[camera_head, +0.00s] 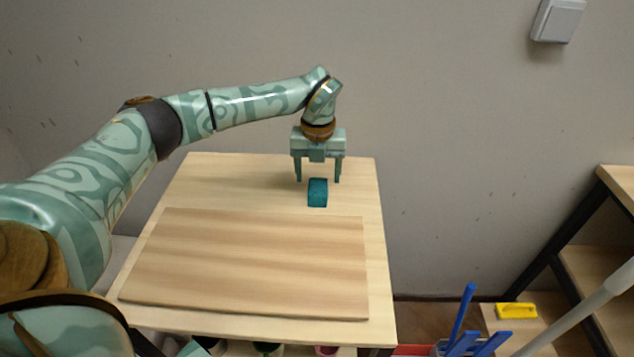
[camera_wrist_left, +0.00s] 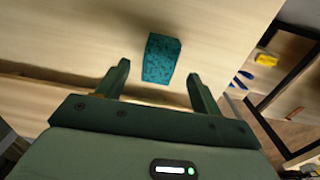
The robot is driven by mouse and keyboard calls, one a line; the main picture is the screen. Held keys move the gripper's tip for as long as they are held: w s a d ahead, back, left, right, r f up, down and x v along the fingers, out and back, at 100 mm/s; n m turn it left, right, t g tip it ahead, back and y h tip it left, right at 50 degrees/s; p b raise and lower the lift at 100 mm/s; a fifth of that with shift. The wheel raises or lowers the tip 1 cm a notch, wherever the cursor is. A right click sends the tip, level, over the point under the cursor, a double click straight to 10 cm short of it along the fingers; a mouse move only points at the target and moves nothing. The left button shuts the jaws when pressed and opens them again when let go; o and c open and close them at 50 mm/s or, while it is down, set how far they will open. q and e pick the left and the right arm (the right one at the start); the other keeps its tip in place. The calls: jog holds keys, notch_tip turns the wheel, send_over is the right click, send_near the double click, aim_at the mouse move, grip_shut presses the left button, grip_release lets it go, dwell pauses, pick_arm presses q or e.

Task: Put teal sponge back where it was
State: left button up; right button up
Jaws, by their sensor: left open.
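The teal sponge (camera_head: 317,192) is a small block lying on the light wooden table (camera_head: 381,240), behind the raised board. My left gripper (camera_head: 318,180) is open above the table, with its fingers pointing down at the sponge's far side. In the left wrist view, the sponge (camera_wrist_left: 161,58) lies ahead of the two spread fingertips (camera_wrist_left: 158,72), roughly centred between them. The fingers do not grip it. Whether either finger touches it cannot be told. My right gripper is not in view.
A flat wooden board (camera_head: 250,262) covers much of the table's near part. A wall stands close behind the table. To the right are a shelf (camera_head: 600,265), a yellow object (camera_head: 516,310) and blue-handled items (camera_head: 463,315). The table's right strip is clear.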

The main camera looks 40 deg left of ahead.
aim_at(318, 186)
pick_arm(q)
notch_tip(318, 186, up, 7)
jog(key=p, duration=0.1)
dwell(0.4)
